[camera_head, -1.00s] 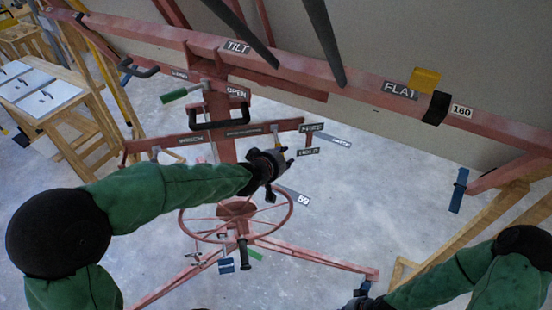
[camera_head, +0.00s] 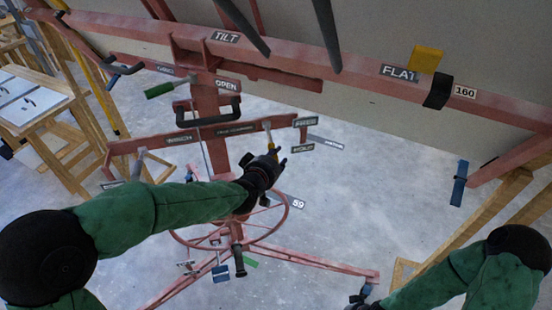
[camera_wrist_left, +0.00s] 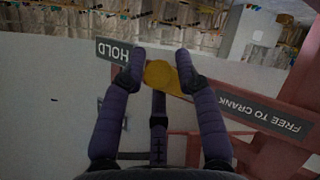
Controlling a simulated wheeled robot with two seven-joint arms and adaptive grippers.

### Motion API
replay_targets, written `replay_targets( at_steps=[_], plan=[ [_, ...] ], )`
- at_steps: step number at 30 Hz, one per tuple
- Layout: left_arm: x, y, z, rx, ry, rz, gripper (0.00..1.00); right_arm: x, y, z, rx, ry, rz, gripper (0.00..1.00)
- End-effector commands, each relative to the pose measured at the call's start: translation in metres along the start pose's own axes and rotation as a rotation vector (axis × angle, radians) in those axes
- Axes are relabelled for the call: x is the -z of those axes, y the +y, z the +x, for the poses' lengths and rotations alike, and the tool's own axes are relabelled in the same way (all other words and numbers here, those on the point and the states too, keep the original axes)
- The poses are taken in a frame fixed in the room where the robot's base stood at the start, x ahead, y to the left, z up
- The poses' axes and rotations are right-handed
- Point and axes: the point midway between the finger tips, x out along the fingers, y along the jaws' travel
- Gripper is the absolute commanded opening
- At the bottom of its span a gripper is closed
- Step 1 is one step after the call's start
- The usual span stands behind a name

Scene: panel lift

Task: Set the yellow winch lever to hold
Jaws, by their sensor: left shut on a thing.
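The HOLD sign (camera_wrist_left: 115,52) is just left of the knob there, and the free-to-crank sign (camera_wrist_left: 262,115) is to the right. My right gripper (camera_head: 362,297) is small and dark at the bottom edge.
A red hand wheel (camera_head: 285,222) lies below my left gripper. A black handle (camera_head: 208,116) and a green-gripped lever (camera_head: 160,89) are to its left. The red beam (camera_head: 290,65) carries the grey panel (camera_head: 400,30) above. Open floor (camera_head: 380,210) lies to the right.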

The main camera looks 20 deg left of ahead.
Motion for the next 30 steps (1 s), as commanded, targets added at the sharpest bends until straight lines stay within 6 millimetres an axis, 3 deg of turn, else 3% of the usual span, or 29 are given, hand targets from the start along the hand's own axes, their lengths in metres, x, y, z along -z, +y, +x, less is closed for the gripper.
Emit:
replay_targets(
  at_steps=[2,3,6,20,30],
  plan=[
    [-0.006,-0.003,0.001,0.006,-0.012,-0.004,0.00,0.000,0.000,0.000,0.000,0.000,0.000,0.00],
    [-0.006,-0.003,0.001,0.006,-0.012,-0.004,0.35,0.000,0.000,0.000,0.000,0.000,0.000,0.00],
    [-0.005,-0.003,0.001,0.006,-0.011,-0.004,0.58,0.000,0.000,0.000,0.000,0.000,0.000,0.00],
    [-0.002,-0.001,-0.009,0.001,-0.004,-0.001,0.58,0.000,0.000,0.000,0.000,0.000,0.000,0.00],
    [-0.001,0.000,-0.069,0.000,-0.001,-0.002,0.58,0.000,0.000,0.000,0.000,0.000,0.000,0.00]
  ],
)
